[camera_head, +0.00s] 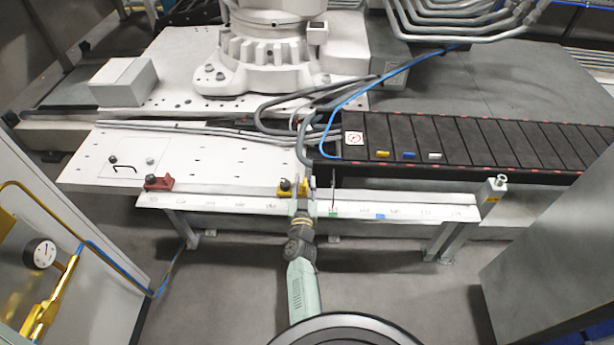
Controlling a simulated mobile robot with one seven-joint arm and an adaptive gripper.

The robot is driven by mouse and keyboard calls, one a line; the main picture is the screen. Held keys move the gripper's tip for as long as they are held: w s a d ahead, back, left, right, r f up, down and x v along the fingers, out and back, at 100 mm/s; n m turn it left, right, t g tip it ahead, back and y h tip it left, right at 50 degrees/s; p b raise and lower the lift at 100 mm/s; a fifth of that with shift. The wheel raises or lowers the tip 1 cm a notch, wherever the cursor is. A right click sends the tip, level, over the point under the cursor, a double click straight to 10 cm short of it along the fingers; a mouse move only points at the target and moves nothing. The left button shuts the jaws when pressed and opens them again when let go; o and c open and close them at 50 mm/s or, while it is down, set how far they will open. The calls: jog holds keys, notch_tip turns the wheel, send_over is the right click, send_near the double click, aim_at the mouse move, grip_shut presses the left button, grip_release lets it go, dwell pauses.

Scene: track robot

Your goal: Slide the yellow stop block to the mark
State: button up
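The yellow stop block (285,188) sits on the white rail (240,203), near its middle, with a dark knob on top. The rail carries printed scale numbers along its front face. A green mark (333,214) is on that face, to the right of the yellow block, and a blue mark (380,217) lies farther right. A thin dark upright piece (333,187) stands above the green mark. My gripper (302,188) is at the right side of the yellow block and covers part of it. Its fingers are too small to tell whether they are open or touching the block.
A red stop block (158,183) sits near the rail's left end. A post with a knob (490,192) stands at its right end. Grey and blue cables (350,95) hang close behind my gripper.

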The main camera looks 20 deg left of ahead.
jog(key=shift+w, duration=0.1)
grip_shut()
dwell(0.4)
dwell(0.5)
